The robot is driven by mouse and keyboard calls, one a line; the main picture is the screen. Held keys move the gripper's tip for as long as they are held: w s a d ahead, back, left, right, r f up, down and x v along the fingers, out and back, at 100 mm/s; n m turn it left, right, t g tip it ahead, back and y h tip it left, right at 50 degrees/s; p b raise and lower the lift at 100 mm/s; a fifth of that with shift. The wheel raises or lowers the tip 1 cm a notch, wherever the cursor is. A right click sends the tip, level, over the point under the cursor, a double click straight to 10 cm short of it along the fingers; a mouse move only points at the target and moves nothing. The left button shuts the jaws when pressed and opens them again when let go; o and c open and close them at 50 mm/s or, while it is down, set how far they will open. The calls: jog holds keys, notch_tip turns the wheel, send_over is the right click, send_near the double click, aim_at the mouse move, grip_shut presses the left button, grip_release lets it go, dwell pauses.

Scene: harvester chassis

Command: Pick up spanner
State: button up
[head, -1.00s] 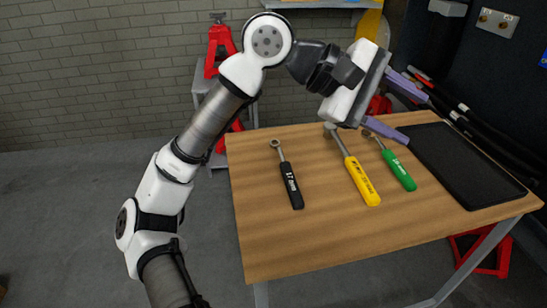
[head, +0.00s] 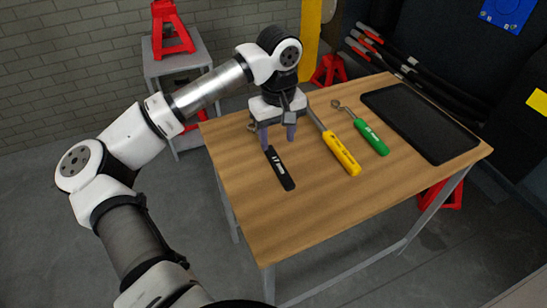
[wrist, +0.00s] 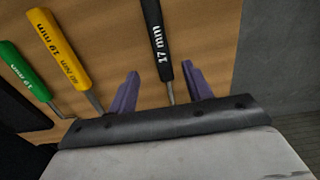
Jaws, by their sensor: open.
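The black-handled 17 mm spanner (head: 281,170) lies on the wooden table, its handle towards the near side. My gripper (head: 277,138) points down over its shaft end and hides part of it; the ring end shows just left of the gripper. In the wrist view, the two purple fingers are apart, one on each side of the shaft of the black spanner (wrist: 158,38). The gripper is open and holds nothing. I cannot tell how high the fingertips are above the table.
A yellow-handled spanner (head: 341,154) and a green-handled one (head: 371,137) lie to the right. A black mat (head: 420,122) covers the table's right part. The near part of the wooden table (head: 300,225) is clear. Red jack stands (head: 170,27) are behind.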

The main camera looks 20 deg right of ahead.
aim_at(277, 160)
jog(key=shift+a+f+p, duration=0.1)
jog(key=shift+f+p, duration=0.8)
jog(key=shift+f, duration=3.1)
jog(key=shift+c, duration=0.4)
grip_shut()
